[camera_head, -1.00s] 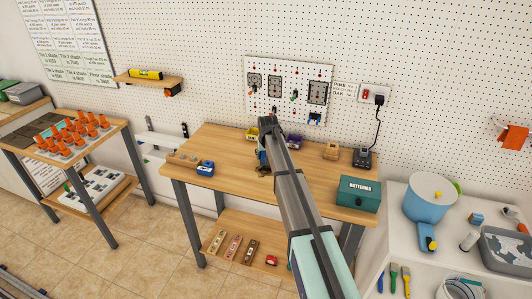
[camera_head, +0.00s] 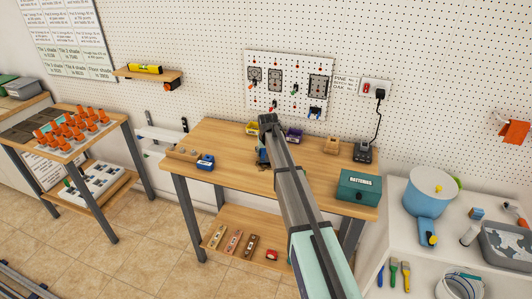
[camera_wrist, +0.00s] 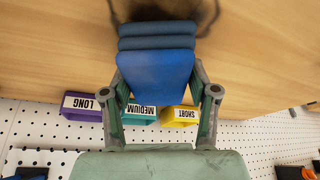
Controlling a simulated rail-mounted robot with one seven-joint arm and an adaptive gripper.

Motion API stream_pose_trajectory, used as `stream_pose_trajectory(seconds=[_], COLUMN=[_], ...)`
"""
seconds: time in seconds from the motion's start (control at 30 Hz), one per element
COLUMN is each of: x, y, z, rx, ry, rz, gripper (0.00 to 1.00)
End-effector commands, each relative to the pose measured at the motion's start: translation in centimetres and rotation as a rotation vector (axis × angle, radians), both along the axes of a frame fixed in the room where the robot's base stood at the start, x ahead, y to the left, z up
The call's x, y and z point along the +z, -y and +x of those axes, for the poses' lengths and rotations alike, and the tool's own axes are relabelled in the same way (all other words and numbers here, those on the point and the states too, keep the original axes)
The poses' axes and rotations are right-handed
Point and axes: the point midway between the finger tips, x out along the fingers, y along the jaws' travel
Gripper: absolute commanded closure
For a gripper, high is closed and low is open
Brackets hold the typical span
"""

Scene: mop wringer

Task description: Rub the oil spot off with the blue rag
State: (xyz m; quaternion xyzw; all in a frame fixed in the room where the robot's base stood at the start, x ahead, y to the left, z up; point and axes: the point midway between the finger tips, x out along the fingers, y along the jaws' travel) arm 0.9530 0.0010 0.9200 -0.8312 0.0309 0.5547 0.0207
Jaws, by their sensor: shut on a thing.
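My gripper (camera_wrist: 158,76) is shut on the blue rag (camera_wrist: 156,70), a thick folded pad, in the wrist view. The rag is over the wooden workbench (camera_wrist: 50,50); whether it presses on the top I cannot tell. A dark brown smear, seemingly the oil spot (camera_wrist: 206,14), shows around the rag's far end, partly hidden by it. In the head view my arm mostly hides the gripper, with a bit of the blue rag (camera_head: 262,157) showing beside it.
Purple LONG (camera_wrist: 82,105), teal MEDIUM (camera_wrist: 139,113) and yellow SHORT (camera_wrist: 180,115) bins stand by the pegboard. A green batteries box (camera_head: 358,187), a charger (camera_head: 363,152) and a small blue item (camera_head: 205,162) are on the bench.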

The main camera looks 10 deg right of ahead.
Motion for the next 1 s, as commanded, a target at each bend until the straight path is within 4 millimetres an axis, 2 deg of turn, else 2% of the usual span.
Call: stream_pose_trajectory(seconds=[1.0], x=[-1.2], y=[0.0], z=[0.0], rx=[0.0], ry=[0.0], rz=[0.0], gripper=[0.8])
